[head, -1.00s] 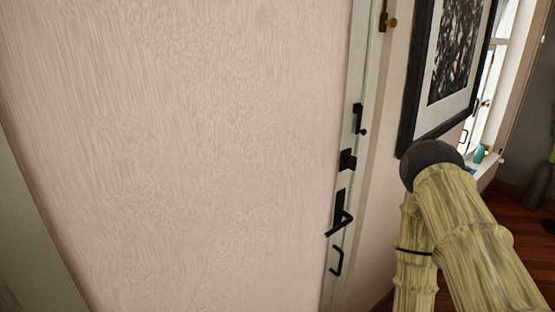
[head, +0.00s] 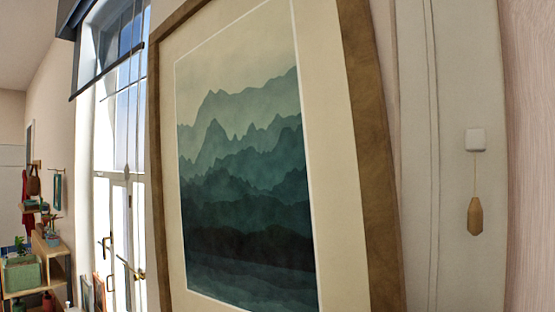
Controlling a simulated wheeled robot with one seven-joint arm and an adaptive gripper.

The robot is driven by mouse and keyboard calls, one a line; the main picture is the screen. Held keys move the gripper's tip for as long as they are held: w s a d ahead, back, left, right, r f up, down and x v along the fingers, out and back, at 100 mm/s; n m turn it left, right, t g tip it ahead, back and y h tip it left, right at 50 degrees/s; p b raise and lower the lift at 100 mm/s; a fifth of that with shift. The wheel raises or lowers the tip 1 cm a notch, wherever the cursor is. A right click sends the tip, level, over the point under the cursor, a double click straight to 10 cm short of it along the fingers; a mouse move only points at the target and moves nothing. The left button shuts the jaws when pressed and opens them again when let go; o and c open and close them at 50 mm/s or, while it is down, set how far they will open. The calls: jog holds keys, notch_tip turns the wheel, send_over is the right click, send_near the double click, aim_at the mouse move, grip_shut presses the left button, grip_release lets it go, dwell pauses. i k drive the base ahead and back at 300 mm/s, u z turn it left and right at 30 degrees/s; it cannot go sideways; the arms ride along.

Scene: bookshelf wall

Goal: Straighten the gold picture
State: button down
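A large picture with a gold-brown frame (head: 371,160) fills the middle of the head view. It has a cream mat and a print of misty teal mountains (head: 245,170). It hangs on the wall very near my camera. Its side edges lean, with their tops toward the left. I cannot tell how much of that is real tilt and how much is the slanted view. Its top right and its bottom edge are cut off by the picture border. My gripper is not in view.
A tall bright window with door handles (head: 122,200) stands left of the picture. Shelves with potted plants (head: 22,270) are at the far left. Right of the picture, a wooden pull (head: 475,215) hangs on a cord from a small white box (head: 475,140).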

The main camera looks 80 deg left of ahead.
aim_at(273, 186)
jog(key=z, duration=1.55)
jog(key=k, duration=2.2)
jog(key=u, duration=0.5)
jog(key=k, duration=0.5)
jog(key=u, duration=1.5)
